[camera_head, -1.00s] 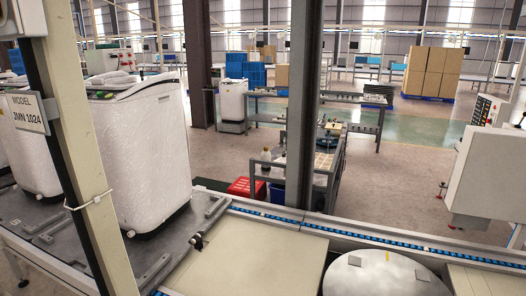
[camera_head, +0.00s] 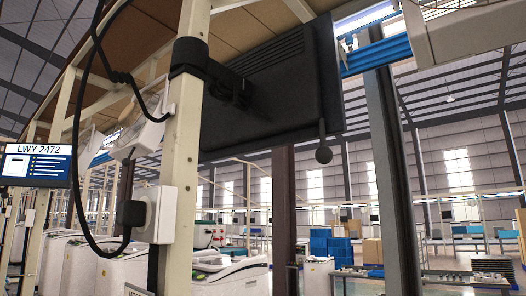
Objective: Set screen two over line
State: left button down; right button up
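A large black screen (camera_head: 285,85) is mounted high on a beige post (camera_head: 183,120), in the upper middle of the head view. I see its back and a slotted edge; its display face is hidden. A black clamp-like bracket (camera_head: 228,88) joins it to the post. A smaller lit screen (camera_head: 36,165) at the left edge reads "LWY 2472". I cannot tell which of these is screen two. Neither of my grippers is in view.
A black cable (camera_head: 78,150) loops left of the post down to a white socket box (camera_head: 155,213). White washer-like machines (camera_head: 232,275) stand below. A dark column (camera_head: 393,180) rises right of the screen. Blue crates (camera_head: 330,245) are far back.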

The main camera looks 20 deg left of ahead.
aim_at(42, 165)
jog(key=k+u, duration=0.3)
jog(key=k+j+u, duration=0.15)
jog(key=k+u, duration=0.15)
jog(key=i+j+u, duration=0.2)
jog(key=u, duration=0.2)
jog(key=i+j+u, duration=0.15)
jog(key=u, duration=0.25)
jog(key=i+u, duration=0.25)
jog(key=u, duration=0.15)
jog(key=i, duration=1.75)
